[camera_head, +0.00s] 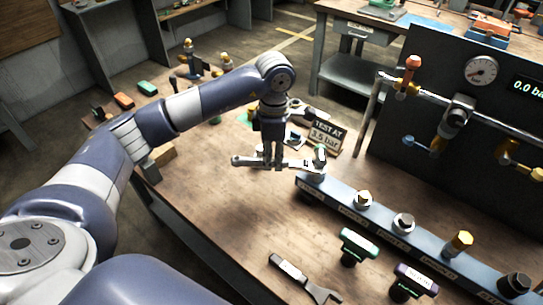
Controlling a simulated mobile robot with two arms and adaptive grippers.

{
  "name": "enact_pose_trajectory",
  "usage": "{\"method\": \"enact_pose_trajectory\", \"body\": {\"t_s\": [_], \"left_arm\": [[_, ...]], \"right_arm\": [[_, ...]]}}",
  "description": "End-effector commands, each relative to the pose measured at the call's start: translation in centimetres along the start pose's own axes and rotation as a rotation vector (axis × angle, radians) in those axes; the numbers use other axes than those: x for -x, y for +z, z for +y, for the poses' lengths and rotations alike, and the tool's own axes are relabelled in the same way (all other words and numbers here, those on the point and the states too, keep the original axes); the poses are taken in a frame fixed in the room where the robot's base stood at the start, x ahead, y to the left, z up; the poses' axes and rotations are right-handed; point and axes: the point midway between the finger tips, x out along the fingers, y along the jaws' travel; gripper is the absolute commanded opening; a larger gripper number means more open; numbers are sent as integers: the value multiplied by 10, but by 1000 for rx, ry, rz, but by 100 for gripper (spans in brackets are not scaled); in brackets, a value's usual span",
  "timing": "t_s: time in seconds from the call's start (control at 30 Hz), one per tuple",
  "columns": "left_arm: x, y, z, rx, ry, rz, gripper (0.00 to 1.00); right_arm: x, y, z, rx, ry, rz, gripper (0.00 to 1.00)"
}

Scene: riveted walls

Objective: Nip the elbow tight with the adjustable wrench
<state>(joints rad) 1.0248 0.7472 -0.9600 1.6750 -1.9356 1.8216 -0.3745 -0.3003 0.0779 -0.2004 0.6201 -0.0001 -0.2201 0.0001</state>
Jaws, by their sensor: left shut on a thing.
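My left gripper (272,164) is shut on a silver wrench (247,160), held level above the wooden bench. Its handle end with a hole points left, and its head reaches right to the far-left end of a blue rail (332,190). A small fitting (320,153) with a greenish part stands at that rail end, and I take it for the elbow. The wrench head overlaps the fitting's base in the picture; I cannot tell whether the jaws are around it or only beside it. My right gripper is not in view.
Brass and grey fittings (403,222) stand along the rail. A dark-handled wrench (306,280) and two knobbed tools, one green (358,244), lie in front. A "TEST AT 3.5 bar" sign (325,136) stands behind. A dark gauge panel (455,110) with pipework rises at right.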

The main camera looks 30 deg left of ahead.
Motion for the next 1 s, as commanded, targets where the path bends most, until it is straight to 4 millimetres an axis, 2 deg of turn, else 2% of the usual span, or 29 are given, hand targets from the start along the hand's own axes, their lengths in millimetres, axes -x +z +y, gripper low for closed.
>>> {"method": "enact_pose_trajectory", "body": {"t_s": [1.0], "left_arm": [[2, 5, 1, 0, 2, -2, 0]], "right_arm": [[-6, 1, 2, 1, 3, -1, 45]]}}
